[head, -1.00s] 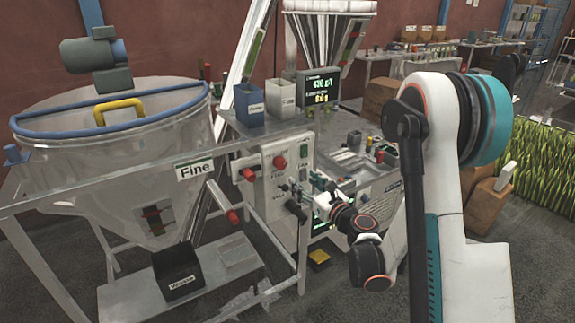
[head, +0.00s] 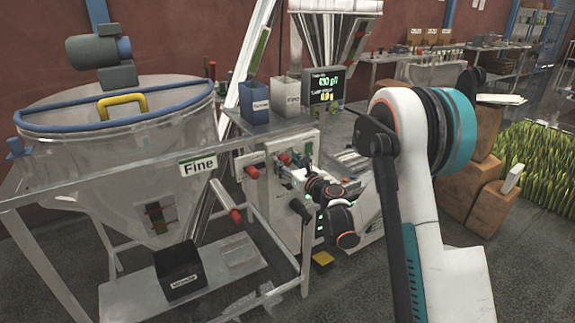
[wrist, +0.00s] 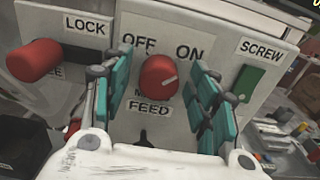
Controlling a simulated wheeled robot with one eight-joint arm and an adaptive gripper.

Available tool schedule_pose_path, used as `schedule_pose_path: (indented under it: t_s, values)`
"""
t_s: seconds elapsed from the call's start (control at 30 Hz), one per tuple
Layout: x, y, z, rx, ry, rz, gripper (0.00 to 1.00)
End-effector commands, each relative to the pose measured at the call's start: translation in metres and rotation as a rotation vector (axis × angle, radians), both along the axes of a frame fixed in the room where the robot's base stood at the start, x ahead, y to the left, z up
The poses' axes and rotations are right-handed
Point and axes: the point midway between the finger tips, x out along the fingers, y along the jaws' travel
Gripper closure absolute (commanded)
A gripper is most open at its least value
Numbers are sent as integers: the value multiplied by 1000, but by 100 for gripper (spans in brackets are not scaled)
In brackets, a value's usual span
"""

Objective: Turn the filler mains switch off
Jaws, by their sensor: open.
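The mains switch is a red round knob (wrist: 159,77) on the pale panel, under the labels OFF and ON. Its pale mark points up and right, toward ON. The label just below it is mostly hidden, with an M showing. My gripper (wrist: 162,82) is open, its teal-padded fingers on either side of the knob with gaps. I cannot tell how deep the fingertips reach. In the head view my gripper (head: 297,174) is at the panel front, just below the red knob (head: 284,158).
A red LOCK handle (wrist: 34,61) sticks out left of the knob. A green SCREW switch (wrist: 241,83) is to the right. A FEED label (wrist: 150,109) is below. The Fine hopper (head: 120,150) and its table stand left of the panel.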

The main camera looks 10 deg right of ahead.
Motion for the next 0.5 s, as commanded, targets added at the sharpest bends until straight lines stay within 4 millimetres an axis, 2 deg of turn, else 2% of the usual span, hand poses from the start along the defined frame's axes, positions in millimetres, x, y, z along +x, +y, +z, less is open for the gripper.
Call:
schedule_pose_path:
  t_s: [0.17, 0.3, 0.37, 0.5]
  values:
    - [0, 0, 0, 0, 0, 0, 46]
    - [0, 0, 0, 0, 0, 0, 78]
    - [0, 0, 0, 0, 0, 0, 90]
    - [0, 0, 0, 0, 0, 0, 90]
